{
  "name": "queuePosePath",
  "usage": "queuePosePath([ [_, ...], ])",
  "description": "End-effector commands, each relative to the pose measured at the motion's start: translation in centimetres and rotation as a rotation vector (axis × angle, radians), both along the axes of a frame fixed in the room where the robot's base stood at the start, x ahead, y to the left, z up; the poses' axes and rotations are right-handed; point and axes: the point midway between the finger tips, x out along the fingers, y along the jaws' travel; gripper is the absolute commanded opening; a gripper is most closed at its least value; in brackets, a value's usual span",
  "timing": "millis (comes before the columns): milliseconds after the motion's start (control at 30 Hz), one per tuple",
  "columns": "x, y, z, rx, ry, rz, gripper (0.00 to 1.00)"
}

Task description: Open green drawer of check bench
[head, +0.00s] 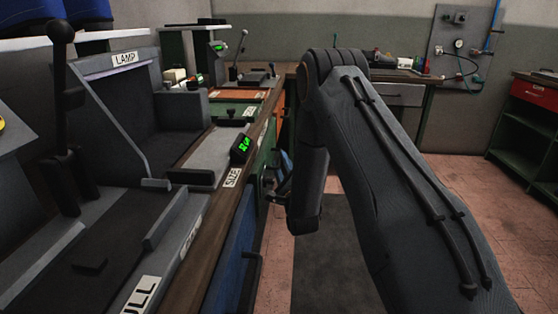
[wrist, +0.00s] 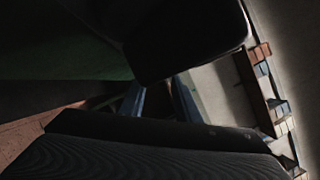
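A bench runs along the left of the head view, with a wooden front edge (head: 205,222). A green drawer front (head: 265,150) shows edge-on below that edge, past the SIZE label; whether it is open at all cannot be told. My gripper (head: 277,190) is low beside the bench front, close to the green front, and mostly hidden by my arm. Contact with a handle cannot be made out. In the wrist view a dark green surface (wrist: 70,55) fills the upper left, with large black shapes in front. The finger opening is not clear.
A blue drawer front (head: 232,262) with a dark handle (head: 250,270) is nearer on the same bench side. A dark floor mat (head: 328,250) lies beside the bench. A red and green cabinet (head: 530,125) stands at the right. Tiled floor between is clear.

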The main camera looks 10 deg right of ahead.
Motion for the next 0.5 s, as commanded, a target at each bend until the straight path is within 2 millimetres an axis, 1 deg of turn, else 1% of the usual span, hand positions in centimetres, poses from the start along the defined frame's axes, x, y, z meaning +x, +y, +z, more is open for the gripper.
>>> queuePosePath([
  [100,1.3,0.0,0.3,0.000,-0.001,-0.001,0.30],
  [200,1.9,0.1,0.4,0.000,0.000,0.000,0.30],
  [500,2.2,0.0,0.4,-0.001,0.001,-0.001,0.30],
])
